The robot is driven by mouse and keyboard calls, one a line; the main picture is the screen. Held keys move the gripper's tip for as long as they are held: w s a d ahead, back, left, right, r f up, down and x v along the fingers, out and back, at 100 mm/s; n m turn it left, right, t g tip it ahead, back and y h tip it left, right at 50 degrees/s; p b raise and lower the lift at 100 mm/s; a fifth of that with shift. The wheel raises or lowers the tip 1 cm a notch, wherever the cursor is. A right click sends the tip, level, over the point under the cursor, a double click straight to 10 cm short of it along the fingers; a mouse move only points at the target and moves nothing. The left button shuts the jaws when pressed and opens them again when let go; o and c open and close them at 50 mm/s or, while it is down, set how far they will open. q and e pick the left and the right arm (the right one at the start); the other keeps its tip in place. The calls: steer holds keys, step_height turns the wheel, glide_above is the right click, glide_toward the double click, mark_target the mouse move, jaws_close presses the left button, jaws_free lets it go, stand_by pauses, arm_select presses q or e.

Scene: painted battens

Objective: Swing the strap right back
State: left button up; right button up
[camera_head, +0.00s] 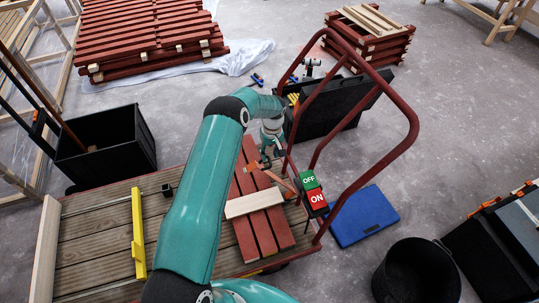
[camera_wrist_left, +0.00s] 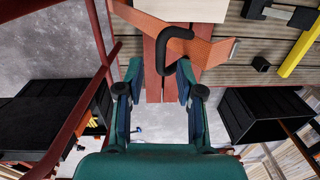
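My left gripper (camera_head: 270,152) reaches over the cart from above. In the left wrist view its two fingers (camera_wrist_left: 158,78) stand apart, with nothing clearly gripped between them. An orange strap (camera_wrist_left: 208,50) lies across the red battens, with a black loop-shaped handle (camera_wrist_left: 163,55) just ahead of the fingertips, its lower end close to them. I cannot tell whether they touch. In the head view the strap (camera_head: 284,184) is partly hidden by the gripper. The red battens (camera_head: 264,232) lie on the cart under a pale wooden crosspiece (camera_head: 254,203). My right gripper is not in view.
A red tubular rail (camera_head: 412,128) rises at the cart's right end, close to my gripper. It carries a green and red OFF/ON block (camera_head: 313,190). A yellow bar (camera_head: 138,235) lies on the deck (camera_head: 95,245). A black bin (camera_head: 105,150) stands left; a blue case (camera_head: 363,215) lies right.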

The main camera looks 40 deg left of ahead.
arm_select(q)
steer(key=shift+f, duration=0.85)
steer(key=shift+c, duration=0.2)
jaws_close()
